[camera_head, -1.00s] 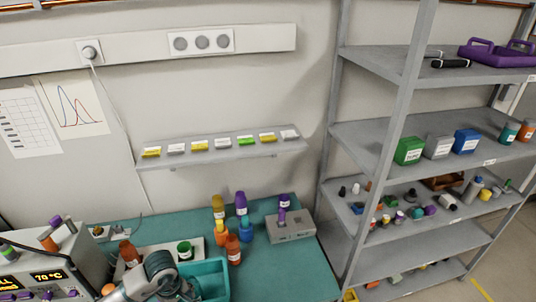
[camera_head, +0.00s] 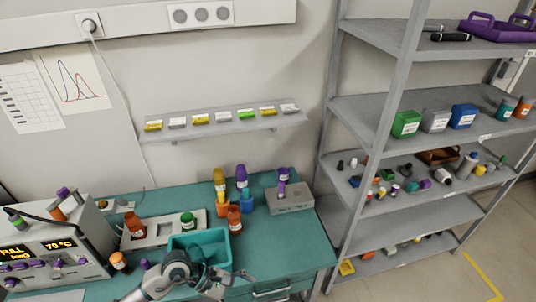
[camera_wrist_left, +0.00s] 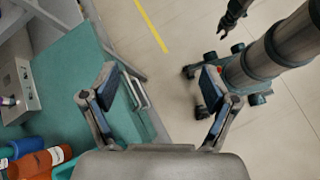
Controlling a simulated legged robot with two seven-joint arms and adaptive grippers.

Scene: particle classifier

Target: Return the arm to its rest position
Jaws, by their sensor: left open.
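My left arm comes in at the bottom of the head view. Its gripper (camera_head: 226,277) is near the front edge of the teal bench (camera_head: 285,245), just in front of the teal bin (camera_head: 187,243). In the left wrist view the two fingers (camera_wrist_left: 158,78) are spread wide apart with nothing between them. Below them are the bench edge and the open floor. A dark gripper, seemingly my right one (camera_wrist_left: 235,22), shows small at the top of the wrist view. Its jaw state is unclear. My right arm is not in the head view.
Orange (camera_head: 234,219), purple and yellow bottles stand behind the bin, beside a grey box (camera_head: 291,203). A tall shelf rack (camera_head: 408,105) stands at the right.

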